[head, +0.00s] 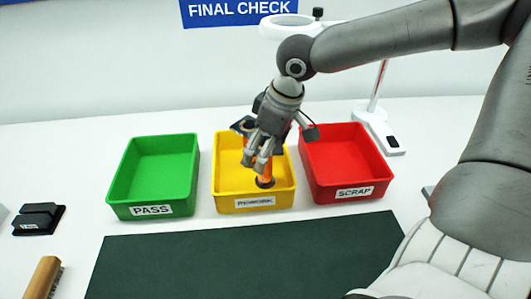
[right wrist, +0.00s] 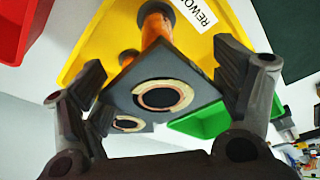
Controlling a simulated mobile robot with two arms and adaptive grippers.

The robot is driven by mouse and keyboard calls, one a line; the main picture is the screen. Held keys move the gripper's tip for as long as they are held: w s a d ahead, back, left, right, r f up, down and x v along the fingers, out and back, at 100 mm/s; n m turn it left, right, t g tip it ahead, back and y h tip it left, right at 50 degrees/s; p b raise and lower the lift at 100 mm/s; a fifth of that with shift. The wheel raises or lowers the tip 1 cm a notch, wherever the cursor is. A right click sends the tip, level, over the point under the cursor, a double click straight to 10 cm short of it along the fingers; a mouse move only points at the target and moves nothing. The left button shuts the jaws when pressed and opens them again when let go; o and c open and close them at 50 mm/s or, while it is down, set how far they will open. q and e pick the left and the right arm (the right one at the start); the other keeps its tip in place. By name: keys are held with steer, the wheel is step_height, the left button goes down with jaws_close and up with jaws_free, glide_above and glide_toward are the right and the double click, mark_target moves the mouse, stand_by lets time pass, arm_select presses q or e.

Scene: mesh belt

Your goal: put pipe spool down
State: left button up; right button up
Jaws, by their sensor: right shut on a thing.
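My right gripper (head: 262,158) reaches down over the yellow REWORK bin (head: 222,203). It is shut on an orange pipe spool (head: 265,171) with dark end flanges. The spool stands about upright, its lower end inside the bin; I cannot tell whether it touches the floor. In the right wrist view the spool's square flange (right wrist: 166,72) with a pale-ringed hole sits between the fingers. A second dark flange (right wrist: 125,124) and orange tube show behind it, apparently another spool in the bin. My left gripper is out of view.
The green PASS bin (head: 118,201) is to the left and the red SCRAP bin (head: 378,180) to the right; both look empty. A dark green mat (head: 240,258) lies clear in front. A brush (head: 42,278) and a black block (head: 38,218) are at the left.

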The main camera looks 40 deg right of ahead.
steer(key=shift+x, duration=0.8)
steer(key=shift+s+d, duration=0.1)
steer(key=shift+s, duration=0.05)
steer(key=shift+f, duration=0.15)
steer(key=o, duration=1.3)
steer(key=shift+s, duration=0.1)
